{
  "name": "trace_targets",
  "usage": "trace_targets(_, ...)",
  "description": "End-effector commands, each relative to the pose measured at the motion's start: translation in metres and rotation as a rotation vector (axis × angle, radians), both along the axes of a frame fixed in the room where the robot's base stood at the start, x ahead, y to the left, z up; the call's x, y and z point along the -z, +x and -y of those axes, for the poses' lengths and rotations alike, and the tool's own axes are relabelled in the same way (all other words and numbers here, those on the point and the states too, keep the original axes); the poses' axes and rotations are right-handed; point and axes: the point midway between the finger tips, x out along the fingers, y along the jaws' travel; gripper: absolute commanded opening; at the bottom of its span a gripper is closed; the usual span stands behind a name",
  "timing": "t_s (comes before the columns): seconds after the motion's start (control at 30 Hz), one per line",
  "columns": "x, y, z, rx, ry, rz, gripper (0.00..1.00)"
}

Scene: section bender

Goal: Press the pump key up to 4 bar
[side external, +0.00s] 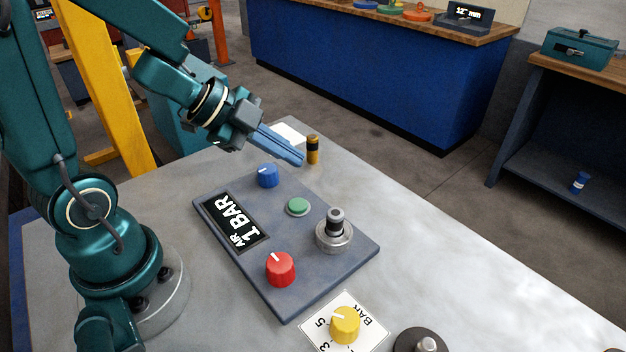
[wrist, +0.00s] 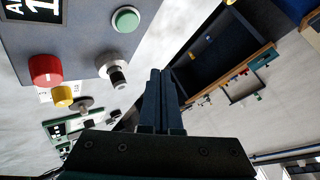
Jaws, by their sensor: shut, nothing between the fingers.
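A dark blue-grey control panel (side external: 305,305) lies on the bench, and its display (side external: 235,222) reads "AIR 1 BAR". On it are a round green button (side external: 298,206), a blue knob (side external: 268,176), a red knob (side external: 281,268) and a silver plunger with a black top (side external: 335,232). No label shows which one is the pump key. My gripper (side external: 299,158) is shut and empty, above the panel's far edge and apart from the controls. In the wrist view, the shut fingers (wrist: 160,74) are at the centre, with the green button (wrist: 125,19) and plunger (wrist: 115,70) to their left.
A small brown-and-black cylinder (side external: 313,150) stands close beyond my fingertips. A yellow knob (side external: 345,324) on a white dial plate and a dark round base with a metal post (side external: 424,343) are at the near edge. The bench right of the panel is clear.

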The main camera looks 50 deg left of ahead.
Motion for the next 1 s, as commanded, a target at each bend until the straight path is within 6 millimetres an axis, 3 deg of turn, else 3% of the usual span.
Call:
trace_targets(0.63, 0.058, -0.001, 0.000, -0.007, -0.007, -0.008, 0.00)
trace_targets(1.0, 0.070, 0.000, -0.001, -0.005, 0.003, 0.000, 0.00)
